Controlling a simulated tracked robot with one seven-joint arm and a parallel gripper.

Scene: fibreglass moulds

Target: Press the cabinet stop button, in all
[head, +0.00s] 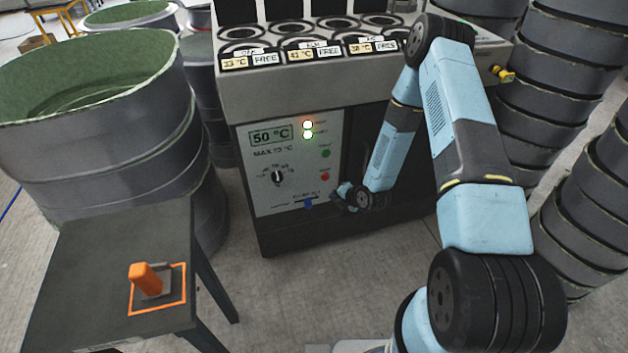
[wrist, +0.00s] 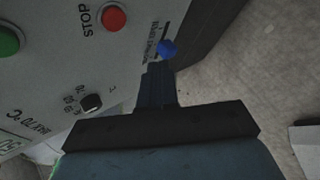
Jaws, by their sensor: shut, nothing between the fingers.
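The cabinet's front panel (head: 262,152) faces me in the head view. The red stop button (head: 325,177) sits low on the panel's right side, below a green button (head: 326,153). In the wrist view the red button (wrist: 113,18), with STOP printed beside it, is at the top, up and left of my gripper (wrist: 158,69). The fingers are shut and empty. Their tips appear close to the blue slider knob (wrist: 167,48), apart from the red button; whether they touch the knob I cannot tell. In the head view the wrist is right of the button, slightly lower.
A dark table (head: 100,255) holding an orange-handled tool (head: 146,280) stands front left. Large grey moulds (head: 95,150) flank the cabinet.

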